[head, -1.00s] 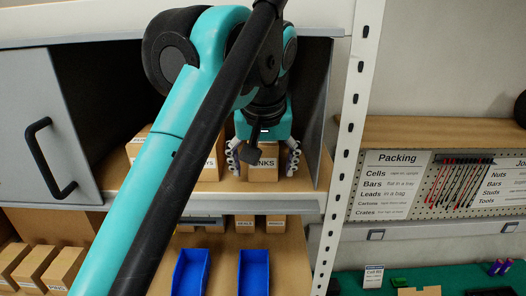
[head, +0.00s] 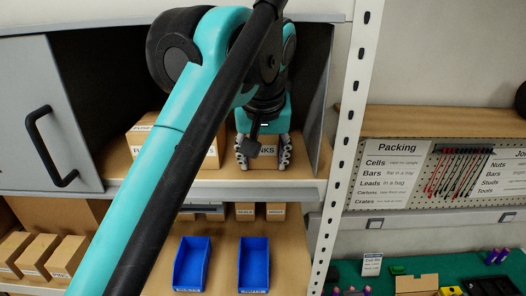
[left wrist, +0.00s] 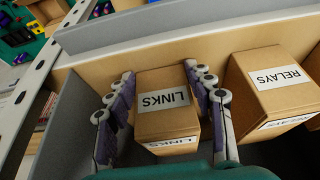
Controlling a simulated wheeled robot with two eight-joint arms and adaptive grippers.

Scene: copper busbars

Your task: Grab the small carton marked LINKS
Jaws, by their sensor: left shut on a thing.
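The small carton marked LINKS (head: 263,160) stands on the shelf inside the cabinet. It also shows in the left wrist view (left wrist: 165,112), with its label on top upside down. My left gripper (head: 264,158) is around it, one finger along each side, shut on it. In the left wrist view the fingers of the left gripper (left wrist: 164,95) flank the carton. My arm hides much of the shelf in the head view. My right gripper is not in view.
A carton marked RELAYS (left wrist: 280,90) stands close beside LINKS. The grey cabinet door (head: 45,120) is at the left. A white perforated post (head: 345,130) stands right of the cabinet. Blue bins (head: 254,265) sit on the lower shelf.

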